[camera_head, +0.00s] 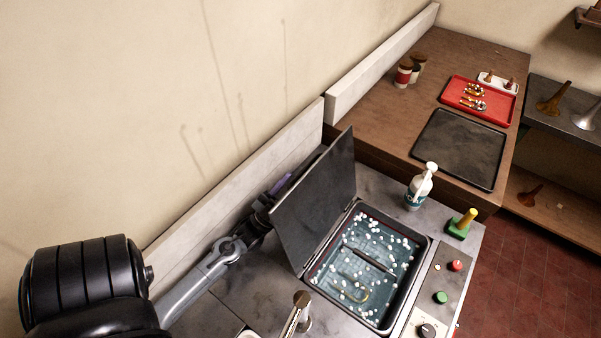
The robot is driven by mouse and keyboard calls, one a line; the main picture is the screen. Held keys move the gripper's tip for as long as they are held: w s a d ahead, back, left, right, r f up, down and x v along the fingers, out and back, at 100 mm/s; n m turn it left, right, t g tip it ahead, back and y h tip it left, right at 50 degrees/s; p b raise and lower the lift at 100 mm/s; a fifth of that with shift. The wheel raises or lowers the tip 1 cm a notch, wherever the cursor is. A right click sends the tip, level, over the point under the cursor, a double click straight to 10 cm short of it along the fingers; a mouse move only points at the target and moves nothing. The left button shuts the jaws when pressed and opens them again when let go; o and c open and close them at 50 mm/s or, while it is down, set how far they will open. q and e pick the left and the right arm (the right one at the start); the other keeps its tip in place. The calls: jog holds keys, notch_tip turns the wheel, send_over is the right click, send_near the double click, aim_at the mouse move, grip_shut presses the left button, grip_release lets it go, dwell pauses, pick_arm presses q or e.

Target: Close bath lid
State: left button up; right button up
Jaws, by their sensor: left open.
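The bath (425,262) is a metal basin set in the grey counter, with bluish liquid, several white floating balls and a curved brass-coloured piece inside. Its dark flat lid (316,205) stands open, steeply raised along the basin's left edge. My left arm reaches in from the lower left. My left gripper (283,184) is behind the lid, on the wall side, open. Its fingertips are partly hidden by the lid, and I cannot tell whether they touch it. My right gripper is not in view.
A control panel (431,306) with red and green buttons and a dial lies right of the bath. A white pump bottle (420,187) and a yellow-topped green object (463,224) stand beyond it. A tap (297,314) rises in front. The wooden bench holds a black tray (459,148) and a red tray (479,100).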

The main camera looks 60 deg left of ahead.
aim_at(299, 176)
pick_arm(q)
jog(key=shift+p+x, duration=0.35)
jog(key=shift+x, duration=1.65)
grip_shut()
